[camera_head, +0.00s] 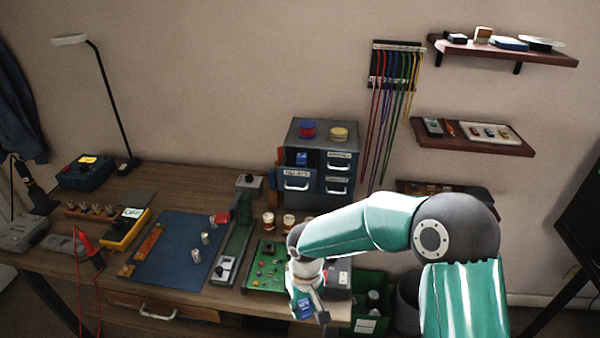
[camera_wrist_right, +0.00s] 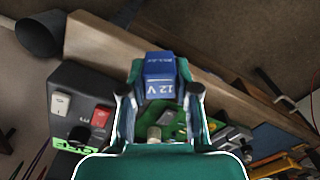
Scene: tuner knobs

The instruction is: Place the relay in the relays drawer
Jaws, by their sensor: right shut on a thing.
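My right gripper (camera_head: 308,311) is at the front edge of the bench, low in the head view. It is shut on a blue relay (camera_head: 304,307). In the right wrist view the relay (camera_wrist_right: 160,80), marked 12 V, sits between the two fingertips (camera_wrist_right: 160,92). The relays drawer (camera_head: 297,181) is at the lower left of the grey cabinet (camera_head: 338,140), with a white label and handle. A small blue item (camera_head: 301,158) shows in the dark opening above its front. The gripper is well in front of and below the drawer. My left gripper is not in view.
A green circuit board (camera_head: 262,270) lies beside the gripper. A dark box with a red switch (camera_wrist_right: 100,117) is close to it. White-and-brown jars (camera_head: 289,221) stand before the cabinet. A green bin (camera_head: 372,322) stands right of the gripper. Coloured leads (camera_head: 385,120) hang on the wall.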

